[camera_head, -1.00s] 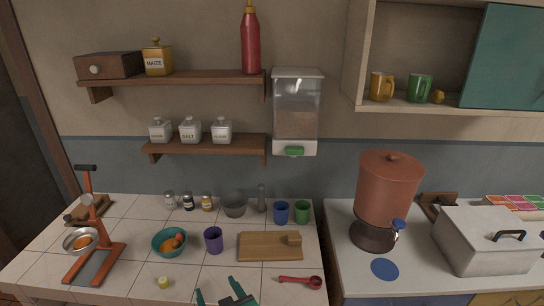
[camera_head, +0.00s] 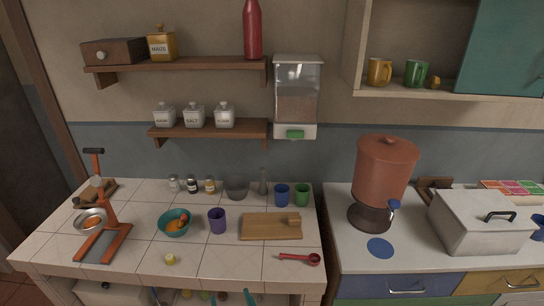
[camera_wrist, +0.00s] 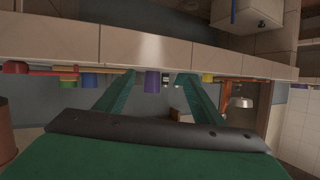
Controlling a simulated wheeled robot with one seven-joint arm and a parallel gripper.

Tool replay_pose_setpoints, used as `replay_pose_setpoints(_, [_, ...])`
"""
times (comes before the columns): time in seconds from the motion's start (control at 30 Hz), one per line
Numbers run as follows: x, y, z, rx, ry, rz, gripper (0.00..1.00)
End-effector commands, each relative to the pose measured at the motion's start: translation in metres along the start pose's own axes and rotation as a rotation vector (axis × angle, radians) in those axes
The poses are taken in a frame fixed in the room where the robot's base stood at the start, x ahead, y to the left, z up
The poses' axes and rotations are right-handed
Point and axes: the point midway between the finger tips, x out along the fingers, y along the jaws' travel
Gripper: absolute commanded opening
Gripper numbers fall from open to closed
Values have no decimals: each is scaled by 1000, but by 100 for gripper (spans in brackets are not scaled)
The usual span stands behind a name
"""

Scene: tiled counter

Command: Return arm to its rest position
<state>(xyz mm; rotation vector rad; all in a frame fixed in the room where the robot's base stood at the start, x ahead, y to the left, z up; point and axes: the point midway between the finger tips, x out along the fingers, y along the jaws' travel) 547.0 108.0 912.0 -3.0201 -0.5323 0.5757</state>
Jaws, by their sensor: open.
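My gripper (camera_head: 234,298) shows only as two teal fingertips at the bottom edge of the head view, in front of the counter's front face. In the wrist view my gripper (camera_wrist: 160,78) has its two green fingers spread apart with nothing between them. That view is upside down and looks along the counter edge (camera_wrist: 150,48). The purple cup (camera_wrist: 152,82) shows beyond the fingers there. The rest of my arm is out of view.
Open shelves lie below. A clay dispenser (camera_head: 385,175) stands right.

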Motion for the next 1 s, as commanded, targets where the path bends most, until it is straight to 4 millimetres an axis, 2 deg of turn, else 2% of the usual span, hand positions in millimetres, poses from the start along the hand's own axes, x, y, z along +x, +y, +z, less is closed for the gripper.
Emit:
replay_pose_setpoints(0.03, [-6, 1, 14, 14, -3, 14, 62])
replay_pose_setpoints(0.2, [-34, 8, 55, 58, 14, 81, 62])
replay_pose_setpoints(0.5, [-101, 21, 113, 94, 51, 207, 62])
replay_pose_setpoints(0.8, [-183, 22, 151, 81, 85, 299, 62])
replay_pose_setpoints(1.0, [-240, 15, 162, 55, 108, 334, 62])
